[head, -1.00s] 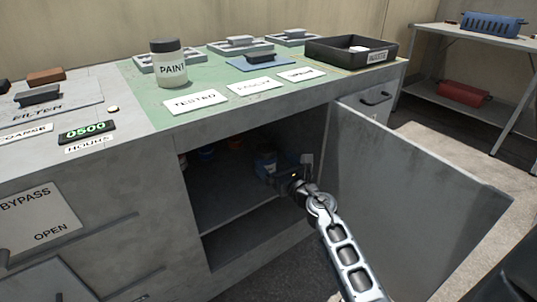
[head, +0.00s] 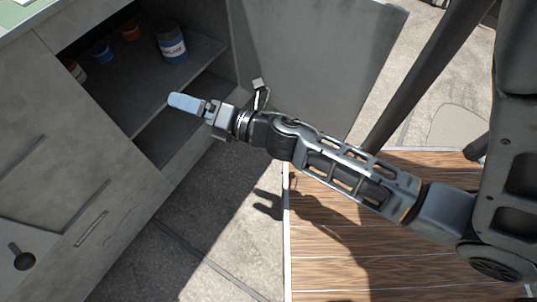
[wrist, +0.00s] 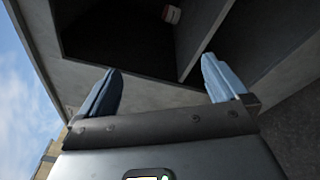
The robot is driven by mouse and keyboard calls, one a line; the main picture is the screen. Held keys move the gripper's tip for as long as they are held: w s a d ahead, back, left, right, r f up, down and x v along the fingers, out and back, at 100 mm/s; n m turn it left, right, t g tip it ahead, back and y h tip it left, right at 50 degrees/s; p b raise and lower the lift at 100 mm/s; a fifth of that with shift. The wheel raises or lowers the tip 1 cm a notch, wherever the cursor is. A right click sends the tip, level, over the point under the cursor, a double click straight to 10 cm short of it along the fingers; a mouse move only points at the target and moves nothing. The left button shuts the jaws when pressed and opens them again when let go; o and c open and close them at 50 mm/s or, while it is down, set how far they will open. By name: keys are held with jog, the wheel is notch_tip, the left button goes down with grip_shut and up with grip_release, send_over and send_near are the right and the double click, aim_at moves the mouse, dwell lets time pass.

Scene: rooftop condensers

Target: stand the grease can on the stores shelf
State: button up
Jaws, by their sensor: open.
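A blue can with a white label (head: 173,45) stands upright on the shelf (head: 150,82) inside the open cabinet, near the shelf's right end. Its lettering is too small to read surely, but it looks like the grease can. My gripper (head: 187,104) is outside the cabinet, in front of and below the can, apart from it. In the wrist view my gripper (wrist: 160,66) has its two blue fingers spread with nothing between them. The blue can is not clearly seen in the wrist view.
An orange can (head: 131,32), a smaller blue can (head: 101,52) and a white and red can (head: 75,71) stand further left on the shelf. The open cabinet door (head: 315,60) is to the right of my gripper. The concrete floor (head: 215,215) below is clear.

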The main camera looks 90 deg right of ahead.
jog(key=s+a+r+m+y, duration=0.3)
jog(key=s+a+r+m, duration=0.1)
jog(key=s+a+m, duration=0.4)
jog(key=s+a+r+m+g+y, duration=0.1)
jog(key=s+a+r+m+y, duration=0.2)
jog(key=s+a+m, duration=0.5)
jog(key=a+r+m, duration=0.1)
jog(key=m, duration=0.2)
jog(key=shift+r+y, duration=0.2)
jog(key=shift+y, duration=0.2)
